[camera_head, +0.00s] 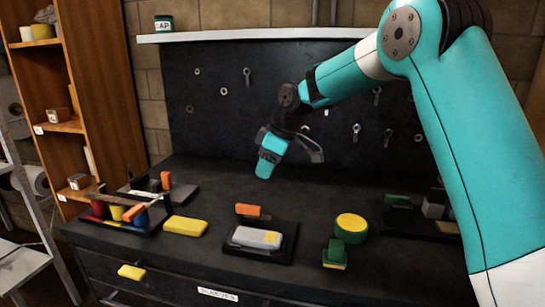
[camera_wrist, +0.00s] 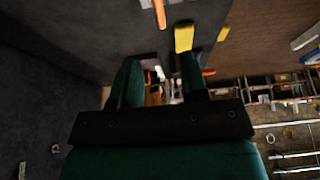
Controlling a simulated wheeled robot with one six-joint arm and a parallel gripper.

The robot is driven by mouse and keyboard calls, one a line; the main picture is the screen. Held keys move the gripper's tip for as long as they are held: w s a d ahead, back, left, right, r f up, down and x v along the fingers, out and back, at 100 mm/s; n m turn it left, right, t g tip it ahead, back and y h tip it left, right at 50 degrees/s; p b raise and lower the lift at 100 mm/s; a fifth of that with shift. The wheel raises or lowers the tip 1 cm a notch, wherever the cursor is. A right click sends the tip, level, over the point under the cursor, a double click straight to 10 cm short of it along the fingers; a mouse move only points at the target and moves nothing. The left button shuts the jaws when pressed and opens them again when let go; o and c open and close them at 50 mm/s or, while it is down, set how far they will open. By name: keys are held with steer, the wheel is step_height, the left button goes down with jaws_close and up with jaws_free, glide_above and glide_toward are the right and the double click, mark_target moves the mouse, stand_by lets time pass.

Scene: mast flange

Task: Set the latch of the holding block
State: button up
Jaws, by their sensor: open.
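A second orange piece (camera_head: 166,180) stands on a dark fixture further back at the left. I cannot tell for sure which is the holding block, or how its latch is set. My gripper (camera_head: 278,160) is above the back of the bench, apart from both. In the wrist view its green fingers (camera_wrist: 158,80) are spread, with nothing seen held between them.
A yellow block (camera_head: 185,226) and a tray of coloured pieces (camera_head: 112,226) lie at the left. A green piece (camera_head: 338,252) and a yellow-topped round thing (camera_head: 351,227) stand right of the base. A dark pegboard (camera_head: 215,110) with hanging tools closes the back, under a shelf (camera_head: 250,34).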

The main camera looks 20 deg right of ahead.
steer(key=v, duration=0.3)
steer(key=shift+d+r, duration=0.1)
steer(key=shift+r, duration=0.2)
steer(key=s+a+r+m+g, duration=0.1)
steer(key=s+a, duration=0.3)
steer(key=s, duration=0.4)
steer(key=s+a+r+m, duration=0.1)
steer(key=s+a, duration=0.3)
steer(key=s, duration=0.4)
steer(key=s+a+f+m, duration=0.1)
steer(key=s+f, duration=0.1)
steer(key=s, duration=0.7)
steer(key=s+a+f+m+g, duration=0.1)
steer(key=s+f, duration=0.1)
steer(key=s, duration=0.8)
steer(key=shift+s+g, duration=0.2)
steer(key=shift+g, duration=0.1)
